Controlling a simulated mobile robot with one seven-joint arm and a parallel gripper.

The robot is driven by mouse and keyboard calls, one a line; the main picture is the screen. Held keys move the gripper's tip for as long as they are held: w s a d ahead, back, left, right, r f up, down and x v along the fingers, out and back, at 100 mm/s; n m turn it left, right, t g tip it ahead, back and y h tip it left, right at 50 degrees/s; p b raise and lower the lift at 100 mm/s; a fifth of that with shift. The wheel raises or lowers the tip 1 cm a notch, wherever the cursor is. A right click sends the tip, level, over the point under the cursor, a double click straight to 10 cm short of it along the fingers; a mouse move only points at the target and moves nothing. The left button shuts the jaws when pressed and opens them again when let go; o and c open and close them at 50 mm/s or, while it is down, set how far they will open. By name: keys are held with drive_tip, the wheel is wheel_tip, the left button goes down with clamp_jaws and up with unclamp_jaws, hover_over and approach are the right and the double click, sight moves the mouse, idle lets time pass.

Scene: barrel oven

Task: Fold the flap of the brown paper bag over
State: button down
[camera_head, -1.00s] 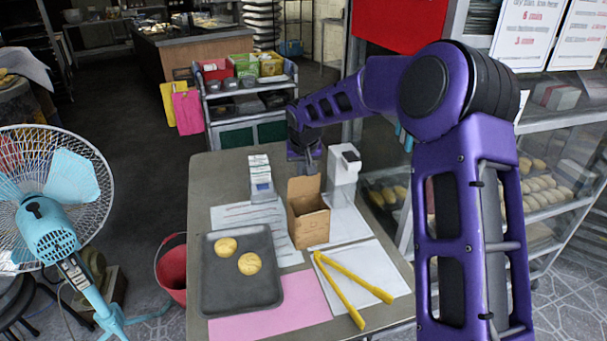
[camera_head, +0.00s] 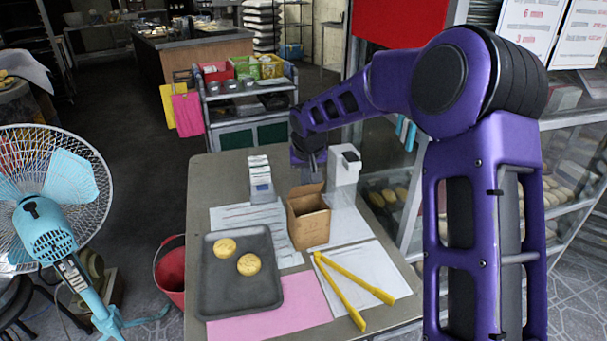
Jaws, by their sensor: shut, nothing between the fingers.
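The brown paper bag (camera_head: 309,222) stands upright on the table, right of the tray. Its back flap (camera_head: 305,191) stands above the opening, lower than a full upright flap and apparently tilted. My gripper (camera_head: 313,172) is just behind and above the flap, fingers pointing down. It is shut, with nothing visible between the fingers. Whether the fingertips touch the flap cannot be told, as the flap's top edge overlaps them.
A grey tray (camera_head: 212,290) with two buns lies left of the bag. Yellow tongs (camera_head: 340,290) lie in front right. A white dispenser (camera_head: 344,180) stands close right of my gripper, and a small card holder (camera_head: 261,183) stands behind left. A fan (camera_head: 50,230) is far left.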

drive_tip(key=shift+s+d, duration=0.15)
drive_tip(key=shift+s, duration=0.2)
drive_tip(key=shift+s+f, duration=0.1)
drive_tip(key=shift+f, duration=0.05)
drive_tip(key=shift+s+d+f+b, duration=0.2)
drive_tip(key=shift+s+f+b, duration=0.1)
drive_tip(key=shift+s, duration=0.25)
drive_tip(key=shift+s+d+f+b, duration=0.2)
drive_tip(key=shift+s+b, duration=0.1)
drive_tip(key=shift+s, duration=0.2)
drive_tip(key=shift+f, duration=0.2)
wheel_tip(320, 180, up, 9)
drive_tip(key=p, duration=0.6)
drive_tip(key=shift+f, duration=0.1)
